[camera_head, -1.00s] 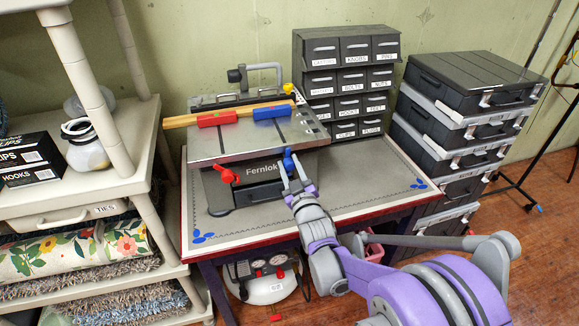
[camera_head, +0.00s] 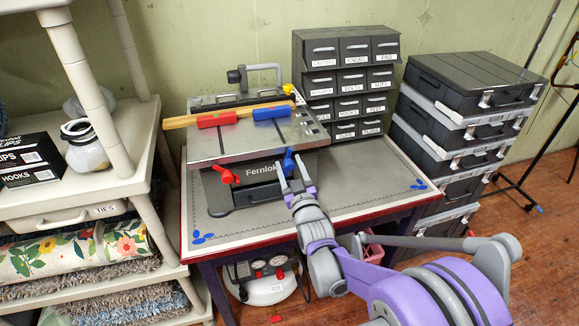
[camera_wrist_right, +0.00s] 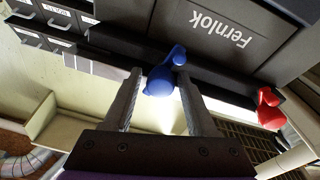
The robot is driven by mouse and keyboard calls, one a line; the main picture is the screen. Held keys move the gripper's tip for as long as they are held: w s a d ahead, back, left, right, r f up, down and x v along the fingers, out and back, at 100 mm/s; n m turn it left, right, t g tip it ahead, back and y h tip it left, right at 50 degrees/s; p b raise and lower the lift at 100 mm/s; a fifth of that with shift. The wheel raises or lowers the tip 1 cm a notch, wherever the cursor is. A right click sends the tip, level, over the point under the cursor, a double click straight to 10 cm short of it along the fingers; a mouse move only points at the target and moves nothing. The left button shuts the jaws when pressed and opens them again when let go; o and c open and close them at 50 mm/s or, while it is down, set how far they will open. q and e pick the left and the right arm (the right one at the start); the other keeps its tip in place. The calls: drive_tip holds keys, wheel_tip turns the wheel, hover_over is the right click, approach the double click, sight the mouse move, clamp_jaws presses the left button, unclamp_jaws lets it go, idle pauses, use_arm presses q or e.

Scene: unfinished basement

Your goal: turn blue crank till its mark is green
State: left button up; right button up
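The blue crank (camera_head: 288,161) is on the front of the grey Fernlok machine (camera_head: 243,147), right of its name plate. Its handle points up in the head view. It also shows in the wrist view (camera_wrist_right: 160,80). I cannot make out a mark or its colour. My right gripper (camera_head: 291,165) is just in front of the crank. In the wrist view the two fingers (camera_wrist_right: 160,82) are apart, with the blue crank between their tips and clear space around its hub. I cannot tell whether a finger touches the handle. My left gripper is not in view.
A red crank (camera_head: 225,174) is on the machine front, left of the blue one. Red and blue blocks (camera_head: 216,119) sit on a wooden bar on top. A small drawer cabinet (camera_head: 346,83) stands behind. The table (camera_head: 356,173) is bare on the right.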

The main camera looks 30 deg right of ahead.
drive_tip(key=shift+o, duration=0.4)
drive_tip(key=v, duration=1.1)
drive_tip(key=shift+r, duration=0.1)
idle(0.4)
